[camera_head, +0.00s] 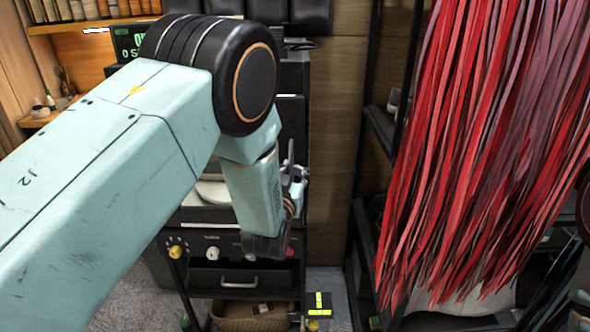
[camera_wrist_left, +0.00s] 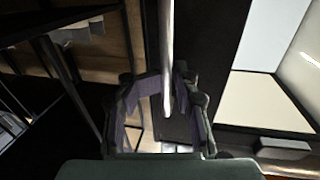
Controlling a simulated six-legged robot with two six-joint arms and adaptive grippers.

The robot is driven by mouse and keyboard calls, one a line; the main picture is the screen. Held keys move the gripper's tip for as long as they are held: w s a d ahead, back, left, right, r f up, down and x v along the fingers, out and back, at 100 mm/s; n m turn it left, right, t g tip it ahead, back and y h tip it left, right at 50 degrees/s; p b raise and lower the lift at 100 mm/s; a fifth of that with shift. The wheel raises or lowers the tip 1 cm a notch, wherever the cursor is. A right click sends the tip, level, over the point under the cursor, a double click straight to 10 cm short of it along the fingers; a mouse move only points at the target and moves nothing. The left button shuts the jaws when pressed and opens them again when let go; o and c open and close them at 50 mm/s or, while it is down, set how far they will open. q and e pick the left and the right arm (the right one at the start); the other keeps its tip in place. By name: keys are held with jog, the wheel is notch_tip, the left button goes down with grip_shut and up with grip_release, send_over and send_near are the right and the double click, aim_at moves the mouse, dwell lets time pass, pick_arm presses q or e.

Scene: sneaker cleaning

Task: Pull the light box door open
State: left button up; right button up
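The light box (camera_head: 293,78) is a dark cabinet behind my left arm, which hides most of it in the head view. My left gripper (camera_head: 292,174) is at its right front side, small and partly hidden by my wrist. In the left wrist view the fingers of my left gripper (camera_wrist_left: 155,82) are spread apart. A pale upright bar (camera_wrist_left: 166,45), which looks like the door handle, runs between them, nearer the right finger. Contact cannot be made out. A dark panel (camera_wrist_left: 212,40) stands beside the bar, with a bright cream surface (camera_wrist_left: 262,102) to its right. My right gripper is out of view.
Red strips (camera_head: 470,130) hang at the right in front of a dark rack (camera_head: 385,130). Below the light box is a black drawer (camera_head: 240,280) with knobs above it and a basket (camera_head: 250,315) underneath. A wooden shelf with bottles (camera_head: 90,25) is at upper left.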

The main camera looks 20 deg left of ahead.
pick_arm(q)
jog(key=shift+w+a, duration=0.4)
jog(key=shift+a, duration=0.15)
jog(key=shift+s+r, duration=0.1)
jog(key=shift+s, duration=0.05)
jog(key=shift+o, duration=1)
jog(key=shift+d, duration=0.25)
grip_shut()
jog(key=shift+y, duration=0.3)
